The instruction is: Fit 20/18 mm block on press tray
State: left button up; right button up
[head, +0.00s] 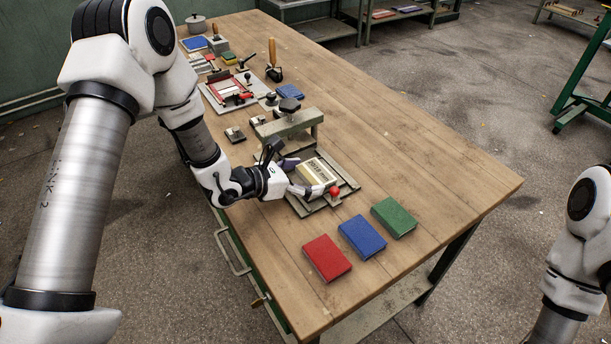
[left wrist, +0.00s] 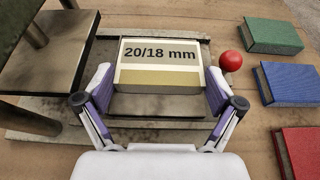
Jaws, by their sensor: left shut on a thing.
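The 20/18 mm block (head: 319,170) is a pale block with a dark-lettered label and a yellowish front band. In the left wrist view the block (left wrist: 160,77) sits between the two fingers of my left gripper (left wrist: 159,92), which is shut on its sides. In the head view my left gripper (head: 304,178) reaches in from the left, over the press tray (head: 349,184). The grey metal tray also shows in the left wrist view (left wrist: 150,105), under and around the block. I cannot tell whether the block rests on it. My right gripper is out of view.
The press (head: 290,124) with its black knob stands just behind the tray. A red ball knob (head: 335,191) is close to the block's right. Red (head: 327,258), blue (head: 362,236) and green (head: 394,217) books lie in front. The table's right side is clear.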

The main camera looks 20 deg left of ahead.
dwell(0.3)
pick_arm(q)
jog(key=o, duration=0.8)
jog(key=v, duration=1.2)
jog(key=shift+r, duration=0.1)
